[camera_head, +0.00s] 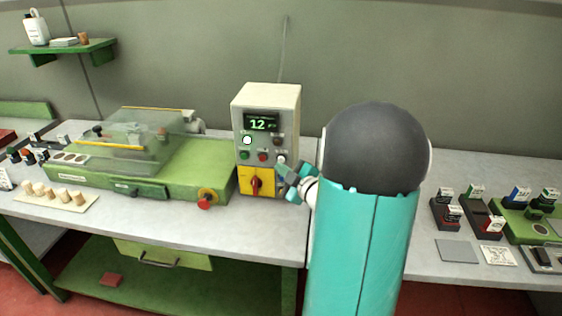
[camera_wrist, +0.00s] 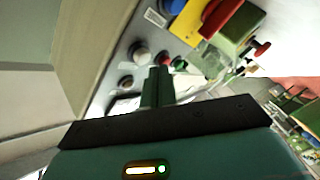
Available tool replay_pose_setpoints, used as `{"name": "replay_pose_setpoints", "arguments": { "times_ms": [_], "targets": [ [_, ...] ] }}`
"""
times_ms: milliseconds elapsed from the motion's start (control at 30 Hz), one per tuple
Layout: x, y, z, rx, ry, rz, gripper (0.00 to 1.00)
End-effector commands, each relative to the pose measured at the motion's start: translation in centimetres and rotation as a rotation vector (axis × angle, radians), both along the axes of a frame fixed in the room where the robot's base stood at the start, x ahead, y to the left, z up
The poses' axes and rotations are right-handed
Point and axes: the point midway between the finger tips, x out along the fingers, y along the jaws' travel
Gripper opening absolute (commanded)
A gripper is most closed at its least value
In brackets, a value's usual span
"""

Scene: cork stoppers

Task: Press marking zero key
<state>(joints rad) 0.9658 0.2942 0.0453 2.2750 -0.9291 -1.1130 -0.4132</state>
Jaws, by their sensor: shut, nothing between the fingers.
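I cannot read which key is marked zero. My gripper (camera_head: 285,178) is at the lower right of the box face. In the wrist view its shut, empty fingers (camera_wrist: 158,76) point at the panel, with the white button (camera_wrist: 138,52) and brown button (camera_wrist: 126,83) to their left. Contact cannot be told.
A yellow plate with a red rotary switch (camera_head: 256,182) is low on the box. A green machine with a clear cover (camera_head: 140,150) stands left, and corks on a board (camera_head: 88,203) lie before it. Stamps (camera_head: 447,212) stand at the right.

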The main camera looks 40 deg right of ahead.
Motion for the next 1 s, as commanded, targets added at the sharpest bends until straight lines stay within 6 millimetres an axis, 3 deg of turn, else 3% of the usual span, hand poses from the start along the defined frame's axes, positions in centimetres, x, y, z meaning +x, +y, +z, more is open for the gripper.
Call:
{"name": "replay_pose_setpoints", "arguments": {
  "times_ms": [1000],
  "targets": [
    [0.61,-0.78,-0.01,0.0,0.0,0.0,0.0]
  ]
}}
